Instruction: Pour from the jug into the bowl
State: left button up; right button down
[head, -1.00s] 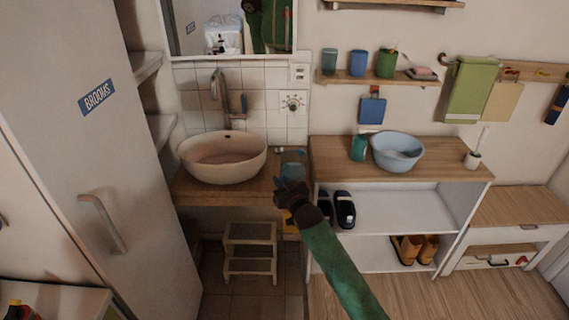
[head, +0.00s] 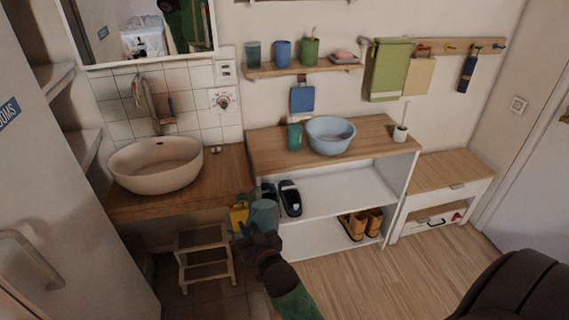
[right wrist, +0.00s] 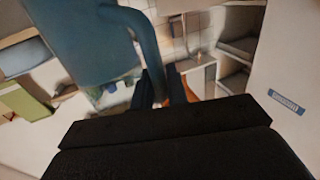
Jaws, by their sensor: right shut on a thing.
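The jug (head: 264,214) is blue-teal and is held in my right gripper (head: 257,236), out in front of the wooden counter, below and left of the bowl. In the right wrist view the jug (right wrist: 80,42) fills the upper left, and the shut fingers (right wrist: 164,84) are around its handle. I cannot see any contents in it. The light blue bowl (head: 331,147) stands upright on top of the wooden-topped shelf unit, apart from the jug. My left gripper is not in view.
A green cup (head: 294,137) stands close left of the bowl, and a small white pot (head: 400,133) stands to its right on the shelf unit top (head: 270,150). The sink (head: 155,168) is at left. A step stool (head: 204,262) stands below the counter.

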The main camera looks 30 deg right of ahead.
aim_at(331, 136)
jog(key=i+l+z, duration=0.2)
jog(key=z, duration=0.15)
jog(key=i+l+z, duration=0.25)
jog(key=z, duration=0.15)
jog(key=i+l+z, duration=0.2)
jog(key=z, duration=0.15)
jog(key=i, duration=0.1)
